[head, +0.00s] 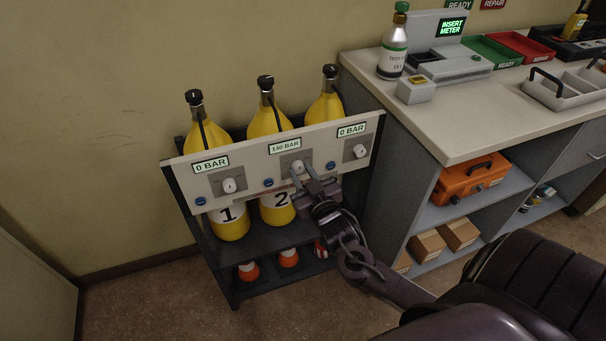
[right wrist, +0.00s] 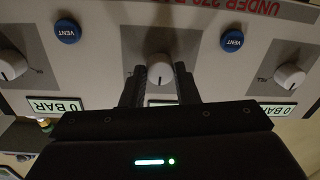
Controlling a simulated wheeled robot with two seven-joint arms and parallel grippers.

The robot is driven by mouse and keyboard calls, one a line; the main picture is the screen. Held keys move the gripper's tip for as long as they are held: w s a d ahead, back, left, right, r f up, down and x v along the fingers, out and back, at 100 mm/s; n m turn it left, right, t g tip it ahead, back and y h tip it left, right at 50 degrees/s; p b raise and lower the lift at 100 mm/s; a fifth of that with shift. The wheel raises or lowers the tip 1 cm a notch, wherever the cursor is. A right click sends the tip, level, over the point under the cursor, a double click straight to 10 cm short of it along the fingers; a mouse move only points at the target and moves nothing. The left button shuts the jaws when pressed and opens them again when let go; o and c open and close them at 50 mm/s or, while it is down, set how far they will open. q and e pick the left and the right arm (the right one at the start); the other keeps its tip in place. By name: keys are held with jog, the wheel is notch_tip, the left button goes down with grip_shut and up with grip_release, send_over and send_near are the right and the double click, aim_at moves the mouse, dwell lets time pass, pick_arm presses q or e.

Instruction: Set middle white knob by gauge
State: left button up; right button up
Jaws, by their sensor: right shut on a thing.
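The middle white knob (head: 297,167) sits on the pale panel under a gauge (head: 285,147) that reads about 140 BAR. My right gripper (head: 308,180) reaches up to it from below and is shut on the knob. In the right wrist view, the middle knob (right wrist: 160,74) shows between the two dark fingers (right wrist: 159,85). The left knob (head: 229,185) stands under a gauge (head: 210,165) at 0 BAR. The right knob (head: 360,151) stands under a gauge (head: 351,130) at 0 BAR. My left gripper is not in view.
Three yellow cylinders (head: 265,122) stand in a dark rack (head: 228,272) behind the panel. Blue vent buttons (head: 268,182) sit beside the knobs. A counter (head: 450,125) with a bottle (head: 393,50) and devices stands close on the right. Red-and-white items (head: 248,271) sit on the low shelf.

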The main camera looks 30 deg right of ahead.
jog(key=m+p, duration=0.1)
jog(key=m, duration=0.1)
jog(key=shift+m, duration=0.3)
jog(key=m+p, duration=0.1)
jog(key=m, duration=0.1)
jog(key=shift+m, duration=0.3)
jog(key=m+p, duration=0.1)
jog(key=m, duration=0.2)
jog(key=shift+m, duration=0.3)
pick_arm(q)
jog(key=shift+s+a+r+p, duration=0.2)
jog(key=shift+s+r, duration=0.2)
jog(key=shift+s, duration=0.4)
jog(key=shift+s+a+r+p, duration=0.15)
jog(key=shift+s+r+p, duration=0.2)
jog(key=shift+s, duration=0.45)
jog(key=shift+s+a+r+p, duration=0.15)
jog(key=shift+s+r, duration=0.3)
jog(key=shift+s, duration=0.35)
pick_arm(e)
jog(key=shift+m+h, duration=0.3)
jog(key=shift+m, duration=1.2)
jog(key=o, duration=1)
jog(key=shift+c, duration=0.2)
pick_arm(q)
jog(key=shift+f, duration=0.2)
pick_arm(e)
jog(key=v, duration=0.7)
jog(key=shift+s+a, duration=0.15)
jog(key=shift+s, duration=0.25)
